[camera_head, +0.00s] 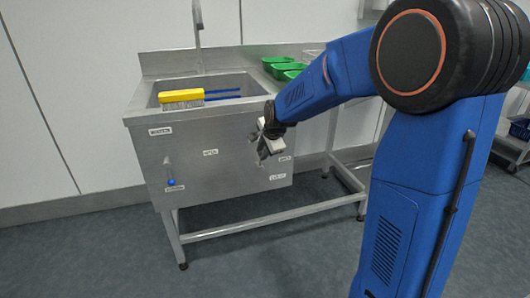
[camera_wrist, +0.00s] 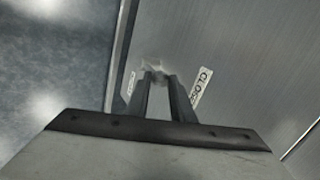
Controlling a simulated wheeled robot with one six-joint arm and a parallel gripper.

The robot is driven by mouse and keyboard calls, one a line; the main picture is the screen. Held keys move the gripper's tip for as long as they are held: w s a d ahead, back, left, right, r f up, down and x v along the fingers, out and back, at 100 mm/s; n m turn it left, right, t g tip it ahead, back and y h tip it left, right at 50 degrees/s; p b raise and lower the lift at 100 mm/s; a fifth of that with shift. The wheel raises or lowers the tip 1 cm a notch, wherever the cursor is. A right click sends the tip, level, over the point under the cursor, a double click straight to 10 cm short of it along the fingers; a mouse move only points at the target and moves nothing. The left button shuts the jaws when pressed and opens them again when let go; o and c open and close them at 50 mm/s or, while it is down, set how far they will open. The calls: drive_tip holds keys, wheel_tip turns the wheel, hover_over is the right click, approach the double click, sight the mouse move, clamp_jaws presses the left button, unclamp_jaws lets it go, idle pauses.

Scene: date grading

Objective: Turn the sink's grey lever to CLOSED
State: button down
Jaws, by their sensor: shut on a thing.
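The steel sink (camera_head: 140,150) stands at the back wall, with small white labels on its front panel. The grey lever (camera_wrist: 153,66) shows only as a small pale piece at my fingertips in the wrist view. In the head view my gripper hides most of it. My gripper (camera_head: 262,158) is at the right part of the front panel, its fingers shut on the lever, as the wrist view also shows (camera_wrist: 160,82). The CLOSED label (camera_wrist: 201,88) is just right of the fingers in the wrist view. Another label (camera_wrist: 131,85) is left of them, too blurred to read.
A blue-tipped lever (camera_head: 171,182) is at the panel's left. A yellow brush (camera_head: 181,96) lies at the basin. Green trays (camera_head: 280,64) stand on the counter to the right. A rail (camera_head: 270,222) runs below the sink. The floor in front is clear.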

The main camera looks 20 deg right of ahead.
drive_tip(key=shift+a+h, duration=0.45)
drive_tip(key=shift+h, duration=0.05)
idle(0.4)
drive_tip(key=c, duration=1.8)
unclamp_jaws()
drive_tip(key=v, duration=1.7)
drive_tip(key=shift+r, duration=0.15)
drive_tip(key=shift+s, duration=0.15)
drive_tip(key=s+d+f+n, duration=0.1)
drive_tip(key=s+f+n, duration=0.2)
drive_tip(key=s, duration=0.8)
drive_tip(key=s+d+f+n+g, duration=0.1)
drive_tip(key=s+d+f+n, duration=0.1)
drive_tip(key=s+n, duration=0.5)
drive_tip(key=s+d+f+n+g, duration=0.1)
drive_tip(key=s+f+n, duration=0.4)
drive_tip(key=s, duration=1)
drive_tip(key=shift+d+f+n, duration=0.1)
drive_tip(key=shift+d+n, duration=0.05)
drive_tip(key=shift+n, duration=0.35)
